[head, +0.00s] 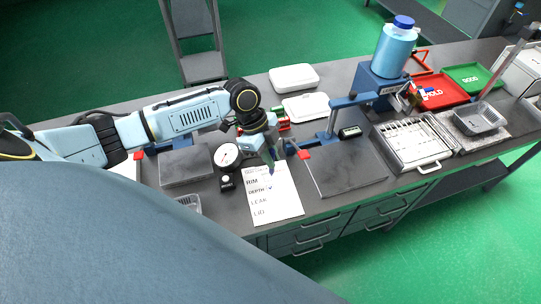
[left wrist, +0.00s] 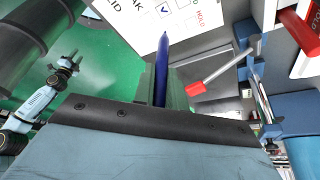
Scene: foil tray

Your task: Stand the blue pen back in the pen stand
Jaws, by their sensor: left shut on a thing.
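My left gripper (head: 272,160) is over the upper part of the white checklist sheet (head: 275,208) in the head view. It is shut on the blue pen (left wrist: 161,68), which shows between its fingers in the left wrist view. The pen's tip points toward the sheet; whether it touches cannot be told. In the head view the pen is mostly hidden by the gripper. A small black block with a round pale top (head: 226,182) stands left of the sheet; I cannot tell whether it is the pen stand.
A round dial gauge (head: 227,155) stands left of the sheet, by a grey slab (head: 186,167). A blue-posted fixture with a dark plate (head: 345,168) is close on the right. Farther right are a white slotted tray (head: 412,144) and a red tray (head: 440,93).

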